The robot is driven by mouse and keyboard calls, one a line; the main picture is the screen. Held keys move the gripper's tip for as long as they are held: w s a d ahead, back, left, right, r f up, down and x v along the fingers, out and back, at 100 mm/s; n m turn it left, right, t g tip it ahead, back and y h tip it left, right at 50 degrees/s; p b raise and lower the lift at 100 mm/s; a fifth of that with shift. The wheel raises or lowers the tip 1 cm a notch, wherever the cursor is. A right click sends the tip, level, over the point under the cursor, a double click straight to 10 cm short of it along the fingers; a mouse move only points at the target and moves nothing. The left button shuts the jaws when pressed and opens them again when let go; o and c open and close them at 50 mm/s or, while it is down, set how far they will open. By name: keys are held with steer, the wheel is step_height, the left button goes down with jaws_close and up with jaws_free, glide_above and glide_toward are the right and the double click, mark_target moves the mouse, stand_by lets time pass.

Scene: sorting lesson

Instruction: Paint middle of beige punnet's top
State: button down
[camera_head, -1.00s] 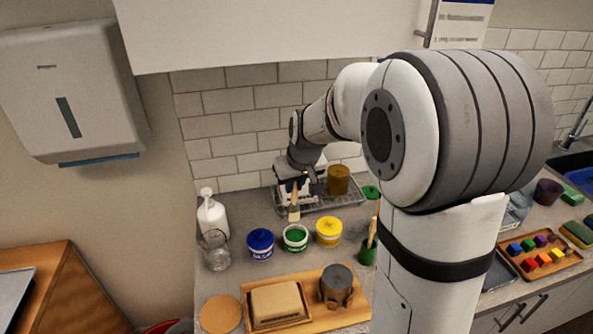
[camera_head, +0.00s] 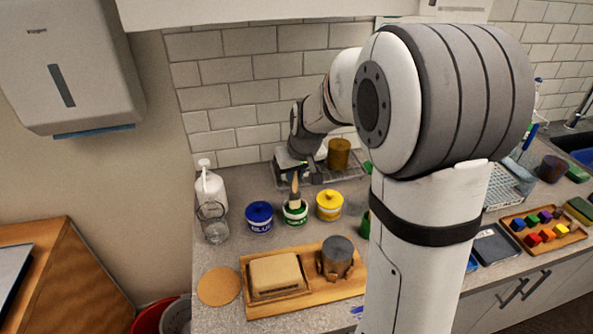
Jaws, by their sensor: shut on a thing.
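The beige punnet (camera_head: 275,272) sits upside down or closed on a wooden board (camera_head: 318,293) at the front; its flat beige top faces up and looks unpainted. My gripper (camera_head: 296,172) is at the back of the counter, shut on a paintbrush (camera_head: 295,190) with a light wooden handle. The brush points down into the open green paint pot (camera_head: 295,214), and its bristles are hidden in the pot. My gripper is well behind the punnet.
A grey cup-like object (camera_head: 338,256) stands beside the punnet. A glass beaker (camera_head: 213,222) and white pump bottle (camera_head: 209,186) stand left. My arm hides part of the counter.

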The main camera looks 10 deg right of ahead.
steer(key=shift+f+b, duration=0.55)
steer(key=shift+b, duration=0.1)
stand_by(2.2)
steer(key=shift+r+p, duration=2.15)
steer(key=shift+r, duration=1.45)
steer(key=shift+f, duration=0.1)
